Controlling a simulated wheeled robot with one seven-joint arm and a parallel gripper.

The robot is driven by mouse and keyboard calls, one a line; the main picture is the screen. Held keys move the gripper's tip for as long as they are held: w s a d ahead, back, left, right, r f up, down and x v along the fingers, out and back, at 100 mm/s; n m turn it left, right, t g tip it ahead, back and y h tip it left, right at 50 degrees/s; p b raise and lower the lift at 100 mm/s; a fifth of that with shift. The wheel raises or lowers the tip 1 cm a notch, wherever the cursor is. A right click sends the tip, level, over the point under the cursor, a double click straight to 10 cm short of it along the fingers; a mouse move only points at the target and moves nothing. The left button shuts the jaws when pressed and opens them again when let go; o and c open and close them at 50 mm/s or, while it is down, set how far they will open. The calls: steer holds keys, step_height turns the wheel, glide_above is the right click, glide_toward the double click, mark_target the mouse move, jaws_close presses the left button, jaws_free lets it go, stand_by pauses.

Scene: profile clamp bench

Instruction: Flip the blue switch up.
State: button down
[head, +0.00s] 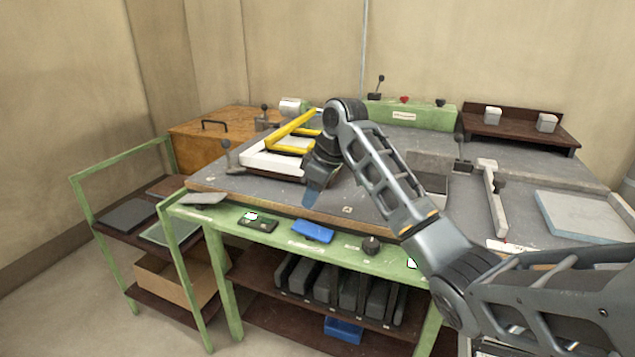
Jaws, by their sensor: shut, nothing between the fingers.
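The blue switch (312,232) is a wide blue rocker on the green front panel (340,249) of the bench. It is fully in view, but I cannot tell for sure which way it is tipped. My gripper (312,196) is shut and empty, pointing down just above and behind the switch, near the bench's front edge. Its tip appears apart from the switch. My arm comes in from the right and hides part of the bench top.
A black switch with a green-and-white mark (258,223) sits left of the blue one, and a black knob (371,246) sits right. Behind are a yellow-handled white frame (275,160) and upright levers (228,158). Dark blocks (340,290) fill the shelf below.

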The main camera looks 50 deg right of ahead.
mark_target(302, 225)
steer(key=x, duration=0.5)
steer(key=shift+s+d+f, duration=0.1)
steer(key=shift+s+f, duration=0.1)
steer(key=shift+f, duration=0.3)
